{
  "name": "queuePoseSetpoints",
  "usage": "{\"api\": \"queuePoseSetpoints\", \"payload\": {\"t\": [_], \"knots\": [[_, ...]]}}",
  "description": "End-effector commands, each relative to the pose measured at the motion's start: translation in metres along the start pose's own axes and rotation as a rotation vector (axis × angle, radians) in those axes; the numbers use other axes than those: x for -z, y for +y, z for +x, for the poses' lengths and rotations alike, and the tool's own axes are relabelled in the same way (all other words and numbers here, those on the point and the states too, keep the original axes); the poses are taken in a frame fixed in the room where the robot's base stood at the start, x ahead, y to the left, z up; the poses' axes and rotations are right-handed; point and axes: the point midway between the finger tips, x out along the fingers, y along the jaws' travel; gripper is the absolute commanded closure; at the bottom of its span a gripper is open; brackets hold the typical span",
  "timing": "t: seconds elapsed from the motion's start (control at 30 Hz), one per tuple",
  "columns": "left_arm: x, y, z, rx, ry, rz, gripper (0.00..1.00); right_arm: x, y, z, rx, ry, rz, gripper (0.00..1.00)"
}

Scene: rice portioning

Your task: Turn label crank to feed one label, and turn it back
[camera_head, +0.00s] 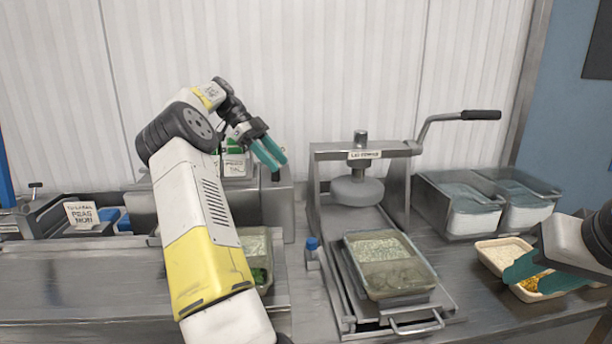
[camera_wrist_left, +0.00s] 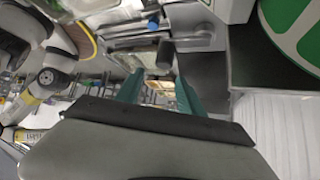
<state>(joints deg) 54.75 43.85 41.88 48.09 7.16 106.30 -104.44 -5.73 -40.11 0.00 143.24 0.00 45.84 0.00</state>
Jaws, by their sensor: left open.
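My left gripper (camera_head: 268,152) is raised in front of the white wall, its two teal fingers apart and empty. Just below it stands a grey metal box (camera_head: 278,208) with a green-and-white label card (camera_head: 234,163) at its top, partly hidden by my left arm. In the left wrist view, the open fingers (camera_wrist_left: 158,92) point toward a dark grey cylindrical knob (camera_wrist_left: 165,55), which looks like the crank's handle. I cannot tell whether they touch it. My right gripper (camera_head: 528,276) is at the right, its teal fingers apart over a small tray.
A press (camera_head: 358,192) with a long-handled lever stands at centre, a food tray (camera_head: 388,268) on its sliding plate. A small blue-capped bottle (camera_head: 312,252) stands left of it. Two clear bins (camera_head: 470,208) are behind right. The small tray (camera_head: 492,265) holds white and yellow food.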

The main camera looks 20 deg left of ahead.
Motion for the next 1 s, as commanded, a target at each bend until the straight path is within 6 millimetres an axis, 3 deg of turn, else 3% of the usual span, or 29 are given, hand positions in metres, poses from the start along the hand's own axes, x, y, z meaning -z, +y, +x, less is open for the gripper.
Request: {"api": "queuePoseSetpoints", "payload": {"t": [0.37,0.8,1.0], "knots": [[0.017,0.037,0.013,-0.002,-0.001,-0.002,0.55,0.000,0.000,0.000,0.000,0.000,0.000,0.64],[0.054,0.109,0.039,-0.002,-0.003,-0.004,0.55,0.000,0.000,0.000,0.000,0.000,0.000,0.64],[0.065,0.130,0.047,-0.002,-0.002,-0.003,0.55,0.000,0.000,0.000,0.000,0.000,0.000,0.64]]}}
